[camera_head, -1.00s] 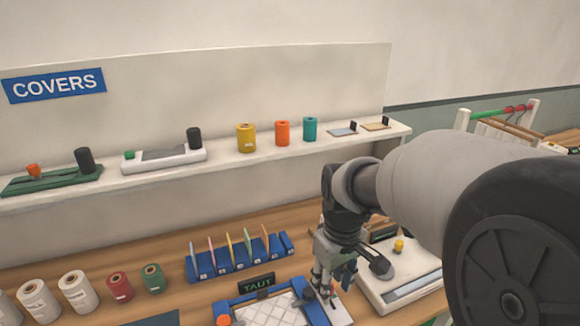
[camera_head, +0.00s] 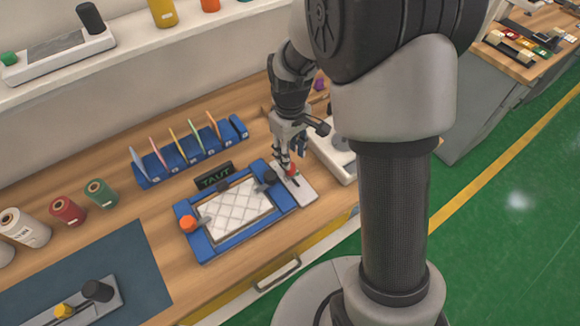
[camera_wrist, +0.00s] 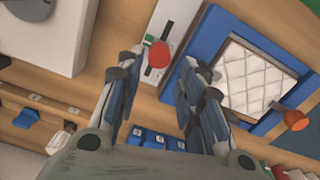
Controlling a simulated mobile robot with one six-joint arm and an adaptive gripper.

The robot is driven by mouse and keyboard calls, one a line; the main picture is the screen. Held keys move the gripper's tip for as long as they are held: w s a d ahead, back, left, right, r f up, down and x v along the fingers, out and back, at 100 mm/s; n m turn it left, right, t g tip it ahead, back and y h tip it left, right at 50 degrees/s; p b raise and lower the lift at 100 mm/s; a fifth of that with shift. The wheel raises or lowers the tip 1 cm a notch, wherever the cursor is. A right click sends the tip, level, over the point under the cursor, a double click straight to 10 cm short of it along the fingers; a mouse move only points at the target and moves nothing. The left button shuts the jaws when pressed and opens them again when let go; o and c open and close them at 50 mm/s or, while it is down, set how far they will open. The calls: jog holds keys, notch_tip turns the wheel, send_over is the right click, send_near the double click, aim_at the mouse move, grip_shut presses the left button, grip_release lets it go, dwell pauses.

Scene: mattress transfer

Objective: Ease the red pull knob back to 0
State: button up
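The red pull knob (camera_wrist: 160,54) stands on a pale slotted plate (camera_wrist: 176,22) in the wrist view, beside the blue frame (camera_wrist: 207,30). In the head view the plate (camera_head: 304,194) lies at the frame's right end, with the knob (camera_head: 294,173) partly hidden by my fingers. My gripper (camera_wrist: 164,72) is open, its fingers spread to either side of the knob, which shows in the gap beyond the fingertips. I cannot tell whether either finger touches it. In the head view my gripper (camera_head: 284,163) points down at the plate. No scale figures are readable.
The blue frame (camera_head: 250,238) holds a white quilted pad (camera_head: 235,208). A "TAUT" sign (camera_head: 215,177) stands behind. A white device (camera_head: 333,158) is close on the right. A blue rack (camera_head: 190,150) stands behind.

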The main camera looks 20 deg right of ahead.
aim_at(290, 171)
notch_tip(290, 171, down, 6)
jog(key=shift+w+f+b, duration=0.1)
jog(key=shift+b, duration=0.65)
jog(key=shift+c, duration=0.2)
grip_shut()
